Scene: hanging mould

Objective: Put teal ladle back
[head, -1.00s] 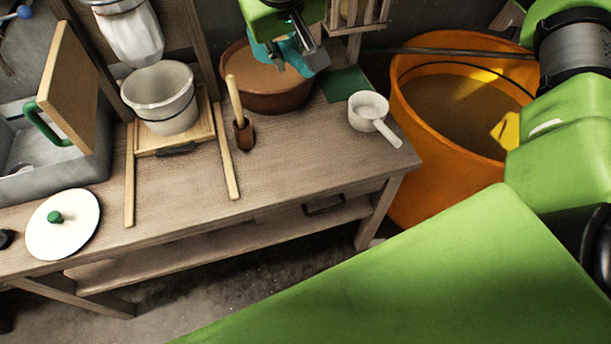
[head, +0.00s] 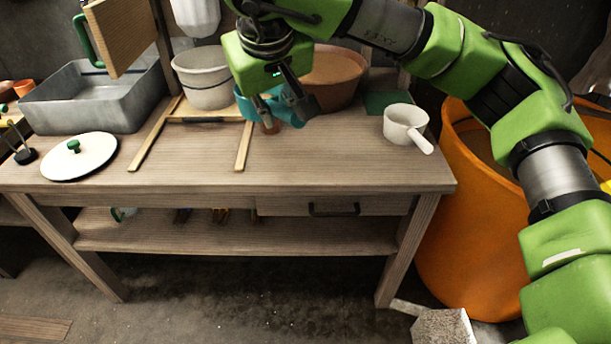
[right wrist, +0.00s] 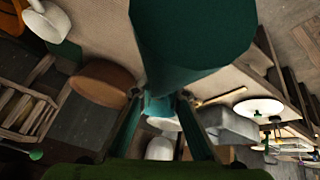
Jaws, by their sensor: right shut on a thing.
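My right gripper (head: 286,108) is shut on the teal ladle (head: 244,104) and holds it over the workbench, in front of the brown bowl. Its fingers cover part of the ladle. In the right wrist view the ladle (right wrist: 195,35) fills the top middle, with a paler teal part (right wrist: 158,104) between the fingers. A small brown holder (head: 270,127) shows just below the ladle; the ladle and gripper hide what stands in it. My left gripper is not in view.
The brown bowl (head: 335,78) and grey bucket (head: 203,82) stand behind. A green mat (head: 385,102) and white dipper (head: 403,122) are to the right, with an orange tub (head: 460,220) beyond the bench. A white lid (head: 95,160) lies left. The bench front (head: 330,160) is clear.

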